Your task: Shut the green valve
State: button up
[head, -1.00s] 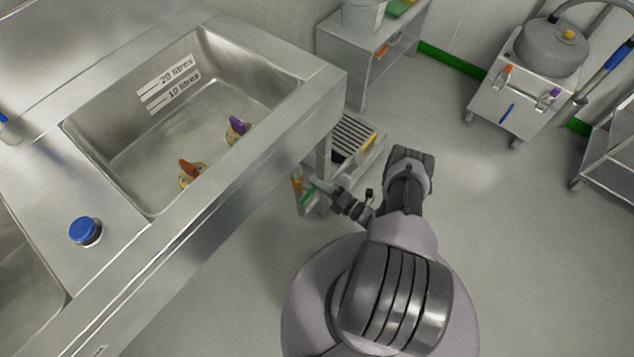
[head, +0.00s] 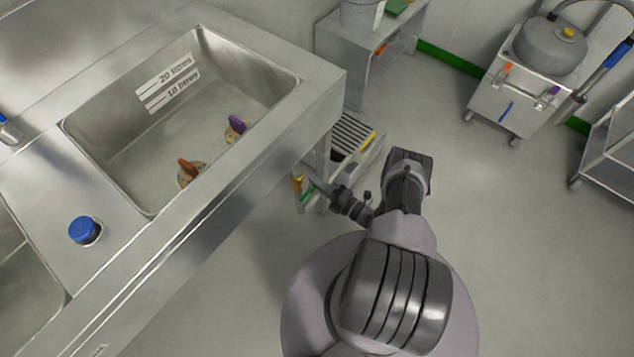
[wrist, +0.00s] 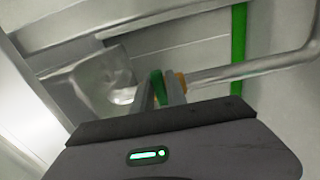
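The green valve handle (head: 306,194) is low beneath the sink's right end, beside an orange piece (head: 297,183). In the wrist view the green valve (wrist: 157,88) stands between my two fingers, with the orange piece (wrist: 181,84) just behind the right finger. My gripper (head: 317,187) reaches left to the handle; it also shows in the wrist view (wrist: 160,88). The gap between the fingers is narrow and the green handle fills it, so the gripper looks shut on it. The valve body is mostly hidden by the fingers.
A grated step (head: 350,140) stands just behind my gripper. A pale pipe (wrist: 255,68) runs right of the fingers.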

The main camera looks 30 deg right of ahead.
jog(key=o, duration=0.3)
jog(key=p+v, duration=0.1)
jog(key=v, duration=1.6)
jog(key=shift+s, duration=0.2)
